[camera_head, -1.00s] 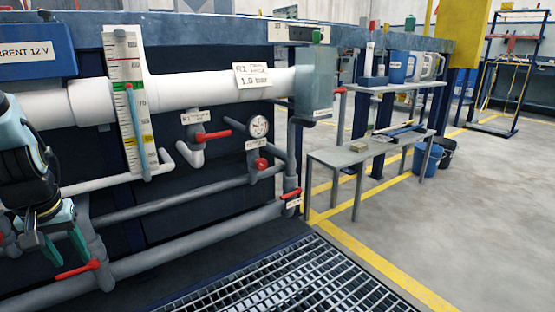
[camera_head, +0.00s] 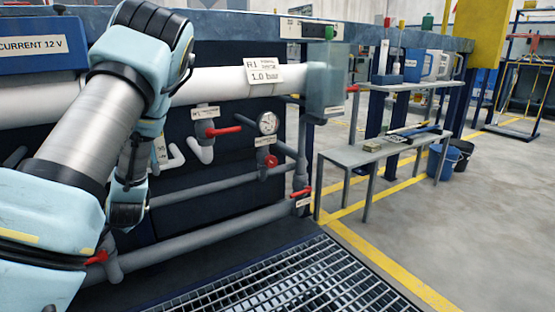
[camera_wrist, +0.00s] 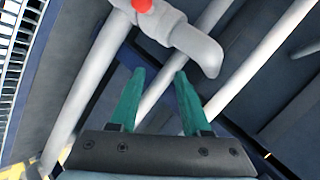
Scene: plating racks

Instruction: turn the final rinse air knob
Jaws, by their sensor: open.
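A small round red knob (camera_head: 270,160) sits on the grey pipework below a round pressure gauge (camera_head: 267,122), right of the middle of the panel in the head view. A sign above (camera_head: 264,74) reads "R1" and "1.0 bar"; its smaller print is hard to read. My gripper (camera_wrist: 155,72) shows in the wrist view with two teal fingers apart and nothing between them. In the head view my arm hides the fingers, well left of the knob. In the wrist view a red part (camera_wrist: 141,5) tops a pale elbow fitting (camera_wrist: 185,38) beyond the fingers; I cannot tell which valve it is.
A red lever valve (camera_head: 222,131) with a white spout is left of the gauge. Another red lever (camera_head: 301,192) is on the lower right pipe. A floor grating (camera_head: 290,285) lies in front. A low bench (camera_head: 385,150) stands to the right, with open floor beyond.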

